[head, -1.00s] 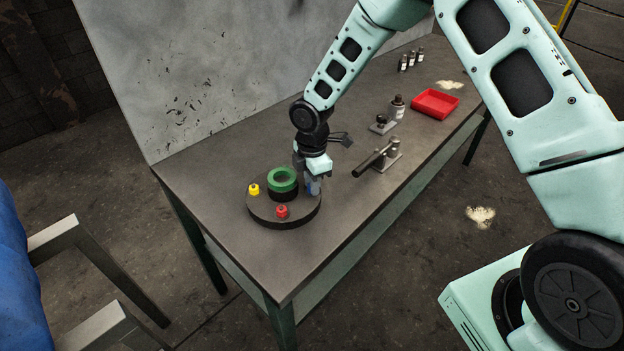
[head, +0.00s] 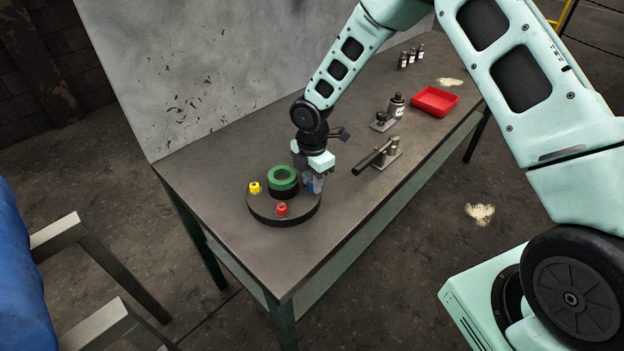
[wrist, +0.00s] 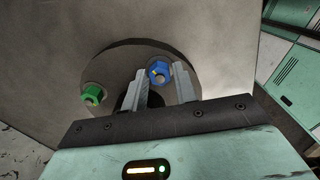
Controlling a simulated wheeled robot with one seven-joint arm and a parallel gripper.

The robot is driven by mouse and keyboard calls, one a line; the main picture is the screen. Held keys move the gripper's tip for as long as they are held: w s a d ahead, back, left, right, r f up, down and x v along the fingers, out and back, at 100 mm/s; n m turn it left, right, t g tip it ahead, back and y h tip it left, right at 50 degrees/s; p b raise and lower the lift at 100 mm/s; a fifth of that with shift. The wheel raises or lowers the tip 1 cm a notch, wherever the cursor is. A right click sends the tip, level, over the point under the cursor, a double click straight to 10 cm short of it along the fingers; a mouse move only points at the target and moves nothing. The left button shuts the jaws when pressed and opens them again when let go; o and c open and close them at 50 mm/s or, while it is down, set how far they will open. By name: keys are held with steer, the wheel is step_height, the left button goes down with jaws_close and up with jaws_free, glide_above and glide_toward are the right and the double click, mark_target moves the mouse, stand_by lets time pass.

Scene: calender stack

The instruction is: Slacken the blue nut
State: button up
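The blue nut (wrist: 158,72) sits near the edge of a round dark disc (head: 284,219) on the workbench. In the wrist view it lies between my two fingertips, with one finger close on each side; contact is not clear. My gripper (head: 314,185) points down over the disc's right side, its fingers apart. In the head view the fingers mostly hide the blue nut. The wrist view also shows a green nut (wrist: 93,95) near the disc's edge.
Small bottles stand at the far end. The bench front is clear.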

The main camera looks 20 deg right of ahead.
steer(key=shift+o, duration=1)
step_height(320, 180, up, 17)
steer(key=b, duration=0.2)
steer(key=shift+r, duration=0.2)
